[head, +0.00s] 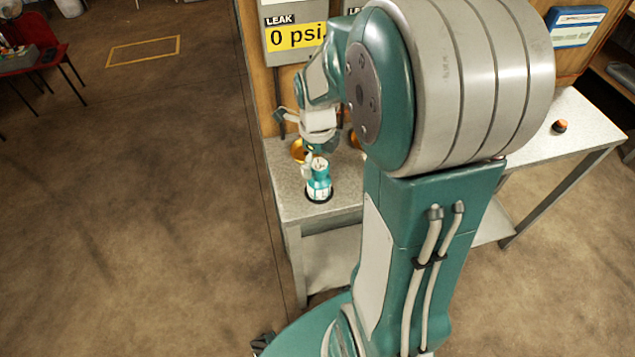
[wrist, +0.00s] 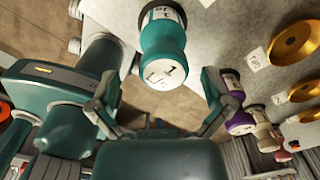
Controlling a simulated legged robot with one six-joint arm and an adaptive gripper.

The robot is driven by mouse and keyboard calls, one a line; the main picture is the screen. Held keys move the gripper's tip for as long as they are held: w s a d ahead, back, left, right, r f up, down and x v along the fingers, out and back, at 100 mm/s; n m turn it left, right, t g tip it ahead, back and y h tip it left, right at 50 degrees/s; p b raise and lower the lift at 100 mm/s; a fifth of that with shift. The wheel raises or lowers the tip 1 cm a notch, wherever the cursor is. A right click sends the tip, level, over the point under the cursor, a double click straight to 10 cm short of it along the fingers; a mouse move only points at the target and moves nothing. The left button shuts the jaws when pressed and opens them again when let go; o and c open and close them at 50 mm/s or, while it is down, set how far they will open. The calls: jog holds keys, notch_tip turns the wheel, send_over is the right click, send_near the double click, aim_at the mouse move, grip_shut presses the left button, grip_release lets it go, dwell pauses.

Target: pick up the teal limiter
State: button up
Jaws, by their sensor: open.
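The teal limiter (head: 319,183) stands upright at the left end of the grey bench, in a dark ring. It has a white band and a pale top. My gripper (wrist: 158,100) is open and empty, with one finger on each side of the line to the limiter. In the head view my gripper (head: 310,155) is just above and behind the limiter, and my arm hides part of the bench.
In the wrist view a purple piece (wrist: 240,122) and a cream piece (wrist: 267,138) stand at the right. Brass discs (wrist: 293,45) with white tags lie beside them. A panel with a "0 psi" sign (head: 296,38) rises behind the bench (head: 345,208).

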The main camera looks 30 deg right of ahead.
jog(key=shift+f, duration=0.85)
jog(key=shift+d, duration=0.3)
jog(key=c, duration=1.2)
jog(key=shift+a, duration=0.15)
jog(key=shift+c, duration=0.9)
jog(key=shift+r, duration=0.1)
